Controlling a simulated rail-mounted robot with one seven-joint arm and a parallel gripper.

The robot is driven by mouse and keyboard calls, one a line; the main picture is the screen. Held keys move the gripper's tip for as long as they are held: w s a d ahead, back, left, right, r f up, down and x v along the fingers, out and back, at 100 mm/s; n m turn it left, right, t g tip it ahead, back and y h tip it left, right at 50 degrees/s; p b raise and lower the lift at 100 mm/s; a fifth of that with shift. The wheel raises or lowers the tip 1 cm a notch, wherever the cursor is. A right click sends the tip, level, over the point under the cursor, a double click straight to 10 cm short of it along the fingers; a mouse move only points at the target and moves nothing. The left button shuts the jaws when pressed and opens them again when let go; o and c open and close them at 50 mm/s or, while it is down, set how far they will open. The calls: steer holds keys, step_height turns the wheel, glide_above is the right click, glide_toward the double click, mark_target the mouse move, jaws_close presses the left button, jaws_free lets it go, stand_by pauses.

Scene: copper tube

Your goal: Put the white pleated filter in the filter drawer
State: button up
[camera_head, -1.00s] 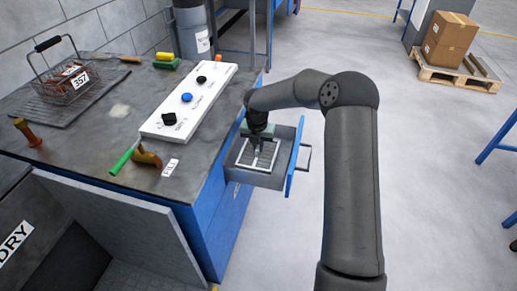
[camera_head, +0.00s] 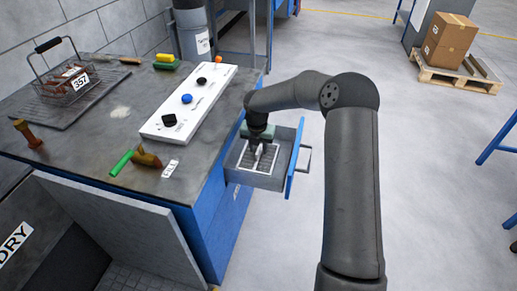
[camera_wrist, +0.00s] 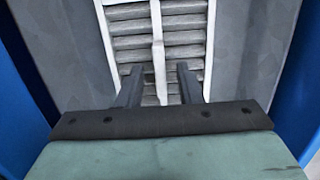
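The white pleated filter (camera_head: 270,156) lies flat inside the open filter drawer (camera_head: 286,137). In the wrist view, its white frame and grey pleats (camera_wrist: 183,38) show, with a white rib along its middle. My gripper (camera_head: 258,158) is over the filter, inside the drawer opening. In the wrist view, its two dark fingers (camera_wrist: 159,72) stand apart on either side of the rib, with gaps between them and the rib. The gripper is open. The near part of the filter is hidden behind the gripper in the wrist view.
The drawer's blue front (camera_head: 294,160) and handle stick out from the workbench (camera_head: 100,130). On the bench are a white panel with knobs (camera_head: 190,105), a wire basket (camera_head: 68,80), and a green-handled tool (camera_head: 121,163).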

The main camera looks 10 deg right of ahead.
mark_target(258, 152)
step_height(258, 152, up, 10)
steer(key=s+p, duration=0.1)
steer(key=p, duration=0.1)
steer(key=s+r+m+h, duration=0.1)
steer(key=s+r+m, duration=0.4)
steer(key=s+m, duration=0.45)
steer(key=s+d+r+m+g+y, duration=0.1)
steer(key=s+m, duration=2)
steer(key=s, duration=0.8)
steer(key=shift+d+r+g, duration=0.15)
steer(key=shift+d+g, duration=0.15)
steer(key=shift+s+a, duration=0.1)
